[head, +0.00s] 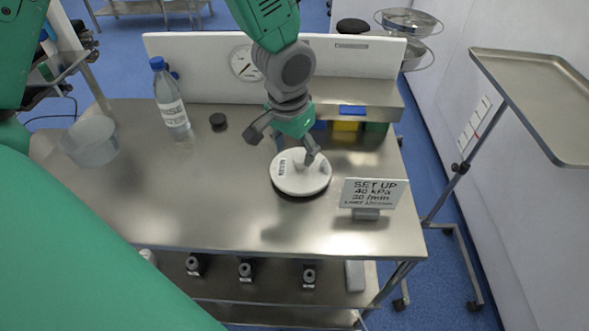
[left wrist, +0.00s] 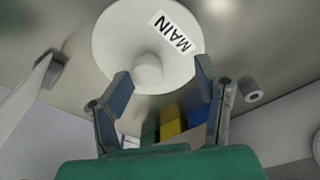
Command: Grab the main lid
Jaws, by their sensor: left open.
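The main lid (head: 300,181) is a round white disc with a knob, on the steel table right of its middle. In the left wrist view the lid (left wrist: 125,40) carries a label reading MAIN, and its knob (left wrist: 147,70) faces my gripper. My left gripper (head: 283,146) is open just above the lid. In the left wrist view its two fingers (left wrist: 163,76) stand apart, on either side of the knob. I cannot tell whether either finger touches it. What lies beneath the lid is mostly hidden. My right gripper is not in view.
A sign reading SET UP (head: 371,193) stands right of the lid. A blue-capped bottle (head: 171,103), a clear bowl (head: 91,143) and a small black cap (head: 218,121) are to the left. Coloured bins (head: 346,126) sit under the back shelf. The table's left-front area is bare.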

